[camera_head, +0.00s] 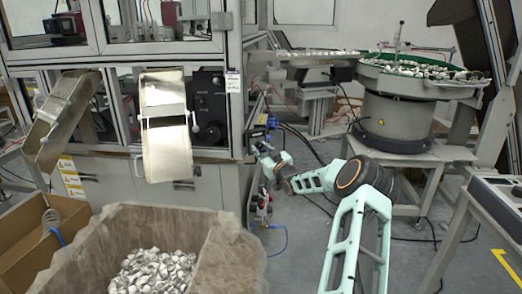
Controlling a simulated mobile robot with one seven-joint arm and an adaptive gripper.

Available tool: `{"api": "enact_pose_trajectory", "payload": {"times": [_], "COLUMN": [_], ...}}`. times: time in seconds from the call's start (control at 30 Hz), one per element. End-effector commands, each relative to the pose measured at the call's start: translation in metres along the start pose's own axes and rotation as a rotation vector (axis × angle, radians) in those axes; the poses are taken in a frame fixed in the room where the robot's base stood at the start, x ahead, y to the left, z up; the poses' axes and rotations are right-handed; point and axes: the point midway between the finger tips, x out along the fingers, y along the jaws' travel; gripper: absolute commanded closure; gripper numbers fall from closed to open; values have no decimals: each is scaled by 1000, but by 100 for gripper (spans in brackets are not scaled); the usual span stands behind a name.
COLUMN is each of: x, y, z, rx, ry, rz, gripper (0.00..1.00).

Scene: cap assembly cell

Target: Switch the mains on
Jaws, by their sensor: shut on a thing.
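My arm reaches from the lower right to the right side panel of the assembly machine (238,130). My gripper (258,140) is at that panel, by the machine's front right corner post, and is shut on a small part there. This part is where the mains switch appears to be, but it is mostly hidden by the gripper and too small to make out. Its on or off position cannot be told.
A lined box of metallic caps (150,272) stands at the front left, beside an open cardboard box (30,245). Two metal chutes (168,150) hang from the machine. A bowl feeder (395,115) stands at the back right. A control desk (500,195) is at the right edge. Hoses and cables lie near the arm.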

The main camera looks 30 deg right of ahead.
Motion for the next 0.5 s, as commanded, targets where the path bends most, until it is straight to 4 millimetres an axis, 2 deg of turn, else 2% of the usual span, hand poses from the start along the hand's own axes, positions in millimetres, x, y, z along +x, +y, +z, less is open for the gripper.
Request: {"api": "enact_pose_trajectory", "payload": {"times": [0.27, 0.5], "x": [0, 0], "y": [-1, -1], "z": [1, 1], "rx": [46, 192], "ry": [-1, -1], "rz": [-1, -1], "gripper": [100, 100]}}
